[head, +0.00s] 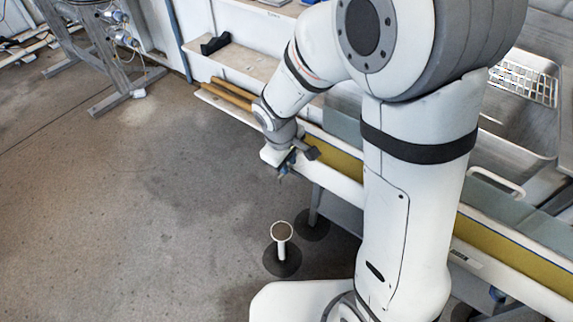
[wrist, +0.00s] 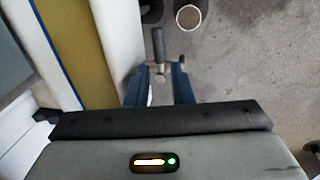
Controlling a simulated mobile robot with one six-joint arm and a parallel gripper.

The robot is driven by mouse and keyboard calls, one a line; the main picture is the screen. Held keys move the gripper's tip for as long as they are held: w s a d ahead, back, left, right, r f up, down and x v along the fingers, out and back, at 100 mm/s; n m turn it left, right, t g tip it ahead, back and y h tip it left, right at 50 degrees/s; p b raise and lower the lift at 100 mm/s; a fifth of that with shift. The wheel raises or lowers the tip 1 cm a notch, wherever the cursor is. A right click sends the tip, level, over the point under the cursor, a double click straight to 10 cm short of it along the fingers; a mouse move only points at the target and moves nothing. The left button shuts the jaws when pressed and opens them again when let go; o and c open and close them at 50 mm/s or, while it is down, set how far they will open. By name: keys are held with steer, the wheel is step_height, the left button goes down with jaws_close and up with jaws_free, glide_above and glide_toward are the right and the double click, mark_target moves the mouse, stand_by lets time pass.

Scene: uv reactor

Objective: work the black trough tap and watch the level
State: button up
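The trough (head: 340,160) has a white rim and holds a yellow layer along its length. It also shows in the wrist view (wrist: 118,35) as a white wall beside a yellow strip. In the wrist view a dark grey tap-like part (wrist: 158,42) with a round metal end lies just beyond and between my fingertips. I take it for the black trough tap. My gripper (wrist: 159,68) has its two blue fingers apart around it, and I see no clear contact. In the head view my gripper (head: 288,165) is beside the trough's outer side, and the tap is hidden there.
A white cup-like vessel on a stem (head: 282,232) stands on a dark round base on the floor near the trough. A metal sink with a white rack (head: 525,85) is at right. A metal frame (head: 125,85) stands at upper left. The floor at left is clear.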

steer(key=shift+d+f, duration=0.1)
steer(key=shift+f, duration=0.55)
jaws_close()
steer(key=shift+w, duration=0.1)
